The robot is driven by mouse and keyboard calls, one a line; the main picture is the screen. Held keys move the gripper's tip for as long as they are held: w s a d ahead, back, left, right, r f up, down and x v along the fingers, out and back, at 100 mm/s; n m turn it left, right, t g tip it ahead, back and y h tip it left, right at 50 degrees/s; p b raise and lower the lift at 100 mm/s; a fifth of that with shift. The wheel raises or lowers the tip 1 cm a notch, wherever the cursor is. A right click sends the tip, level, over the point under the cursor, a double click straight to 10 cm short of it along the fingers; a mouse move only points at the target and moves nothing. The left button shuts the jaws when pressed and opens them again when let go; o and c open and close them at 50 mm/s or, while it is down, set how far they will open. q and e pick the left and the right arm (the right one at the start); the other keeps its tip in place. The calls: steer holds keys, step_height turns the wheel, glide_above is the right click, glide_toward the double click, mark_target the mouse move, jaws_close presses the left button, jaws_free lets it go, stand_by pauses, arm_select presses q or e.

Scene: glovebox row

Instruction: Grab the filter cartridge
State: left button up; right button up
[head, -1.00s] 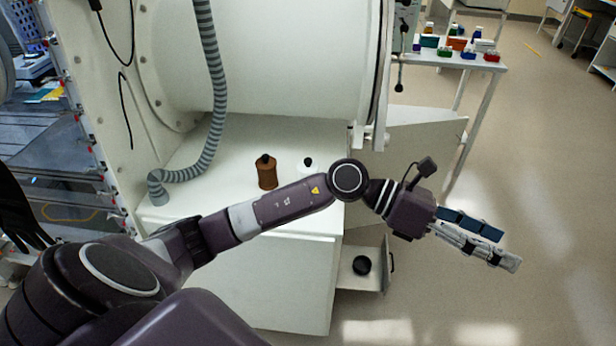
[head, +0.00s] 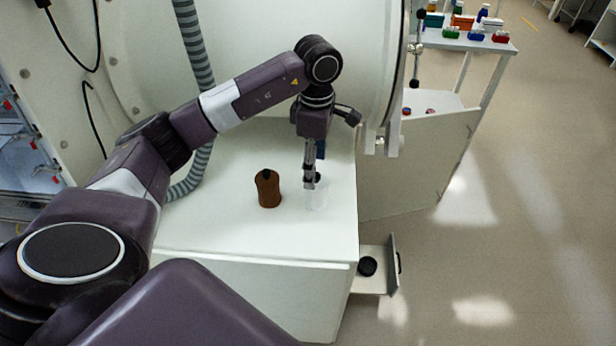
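A round black thing (head: 367,266) lies in the open drawer (head: 388,285) at the lower right of the white cabinet. It may be the filter cartridge, but I cannot tell for sure. My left gripper (head: 313,180) points down over the cabinet top, at the black cap of a clear bottle (head: 317,199). The fingers overlap the cap in the view and hide part of it. I cannot tell whether they touch it or are open or shut. My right gripper is not in view.
A brown bottle (head: 268,190) with a black cap stands left of the gripper on the cabinet top (head: 220,215). A grey ribbed hose (head: 196,60) hangs behind. A side table (head: 455,42) with coloured boxes stands at the back right. The floor on the right is clear.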

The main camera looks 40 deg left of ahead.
mark_target(317, 176)
arm_select(q)
steer(key=shift+s+f, duration=0.1)
steer(key=shift+f, duration=0.15)
steer(key=f+p, duration=0.1)
steer(key=d+f+p, duration=0.1)
steer(key=f, duration=0.1)
steer(key=shift+s+f, duration=0.2)
steer(key=f, duration=0.1)
steer(key=f+p, duration=0.1)
steer(key=shift+w+a+f, duration=0.1)
steer(key=shift+a+f, duration=0.1)
steer(key=shift+f, duration=0.45)
steer(key=c, duration=1.3)
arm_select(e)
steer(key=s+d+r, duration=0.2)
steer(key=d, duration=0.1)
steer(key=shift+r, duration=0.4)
